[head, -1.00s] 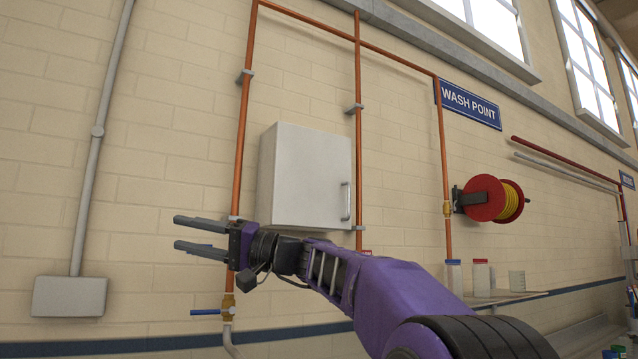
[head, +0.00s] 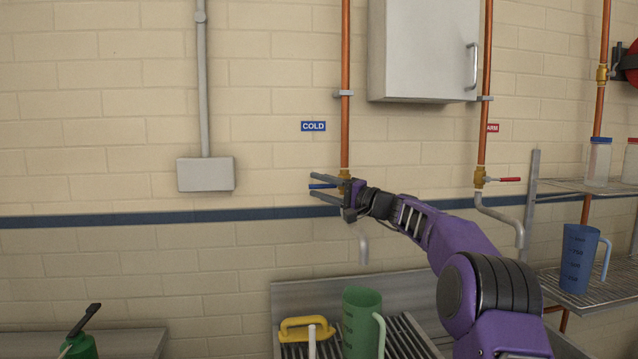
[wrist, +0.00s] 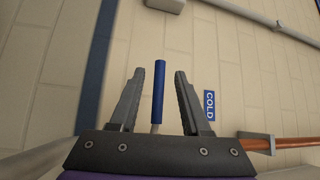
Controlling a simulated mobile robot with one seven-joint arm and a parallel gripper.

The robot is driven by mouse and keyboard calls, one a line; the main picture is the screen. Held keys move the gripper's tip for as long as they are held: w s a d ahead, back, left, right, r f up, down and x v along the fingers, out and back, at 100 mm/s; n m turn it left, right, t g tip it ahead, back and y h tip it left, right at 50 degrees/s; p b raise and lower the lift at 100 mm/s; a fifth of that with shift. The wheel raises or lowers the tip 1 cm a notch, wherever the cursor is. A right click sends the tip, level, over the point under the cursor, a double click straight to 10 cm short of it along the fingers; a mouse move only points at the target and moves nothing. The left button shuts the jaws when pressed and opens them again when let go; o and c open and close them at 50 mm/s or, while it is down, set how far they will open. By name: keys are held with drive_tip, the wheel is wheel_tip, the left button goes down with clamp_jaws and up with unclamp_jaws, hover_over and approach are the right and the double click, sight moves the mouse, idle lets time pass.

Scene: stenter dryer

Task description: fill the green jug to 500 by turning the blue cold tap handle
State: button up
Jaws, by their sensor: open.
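The blue cold tap handle (wrist: 158,92) lies between the two spread fingers of my gripper (wrist: 160,95) in the wrist view, with a gap on each side. In the head view my open gripper (head: 318,187) is at the cold pipe's brass valve, and the blue handle (head: 322,186) shows between its fingers. The handle points left, roughly level. The cold spout (head: 364,245) hangs below, partly hidden by my gripper. The green jug (head: 361,325) stands on a ribbed draining surface under the spout, its handle to the right. Its water level cannot be told.
A red-handled warm tap (head: 505,180) is to the right. A blue jug (head: 578,258) stands on a wire shelf at right. A white cabinet (head: 420,50) hangs above.

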drive_tip(key=shift+w+a, duration=0.15)
clamp_jaws()
drive_tip(key=shift+f, duration=0.1)
idle(1.4)
